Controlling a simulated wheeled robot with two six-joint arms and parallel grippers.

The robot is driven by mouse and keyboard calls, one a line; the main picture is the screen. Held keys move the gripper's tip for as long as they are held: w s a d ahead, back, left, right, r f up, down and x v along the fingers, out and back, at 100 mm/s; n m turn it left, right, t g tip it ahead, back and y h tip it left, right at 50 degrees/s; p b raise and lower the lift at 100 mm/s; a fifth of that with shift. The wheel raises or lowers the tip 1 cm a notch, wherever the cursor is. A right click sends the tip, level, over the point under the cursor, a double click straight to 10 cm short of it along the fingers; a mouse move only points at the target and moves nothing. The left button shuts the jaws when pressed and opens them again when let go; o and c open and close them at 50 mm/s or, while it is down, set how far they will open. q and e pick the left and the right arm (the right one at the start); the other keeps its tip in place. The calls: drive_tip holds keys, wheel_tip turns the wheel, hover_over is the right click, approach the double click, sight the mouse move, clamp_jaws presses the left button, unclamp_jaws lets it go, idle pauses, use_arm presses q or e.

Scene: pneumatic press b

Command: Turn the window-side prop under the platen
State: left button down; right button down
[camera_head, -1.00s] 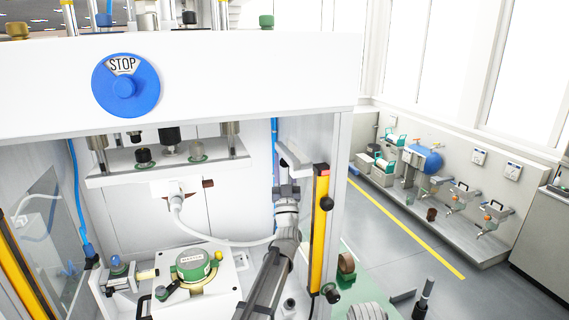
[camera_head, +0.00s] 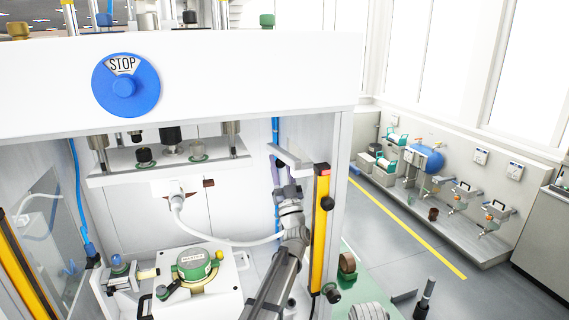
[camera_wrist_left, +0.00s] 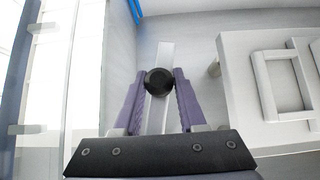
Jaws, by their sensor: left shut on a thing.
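The window-side prop (camera_head: 293,161) is a pale grey bar at the right side of the press opening, right of the platen (camera_head: 120,177). The platen is a raised pale plate. My left gripper (camera_head: 285,191) is just below the bar at the right post. In the left wrist view its purple fingers (camera_wrist_left: 158,88) are shut on a round black knob (camera_wrist_left: 159,80), with a pale bar (camera_wrist_left: 165,55) running behind it. How the knob joins the bar is hidden. My right gripper is not in view.
A green master part (camera_head: 192,265) sits on the white fixture below the platen. A yellow strip (camera_head: 320,230) on the right post stands close beside my left arm. A white hose (camera_head: 225,240) crosses behind the arm. Blue tubing (camera_head: 276,140) runs down the back.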

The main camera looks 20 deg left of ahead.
use_arm(q)
drive_tip(key=shift+s+a, duration=0.2)
drive_tip(key=c, duration=0.8)
unclamp_jaws()
drive_tip(key=shift+c, duration=0.2)
drive_tip(key=o, duration=0.3)
drive_tip(key=shift+s+a, duration=0.1)
drive_tip(key=shift+a, duration=0.05)
drive_tip(key=shift+o, duration=0.2)
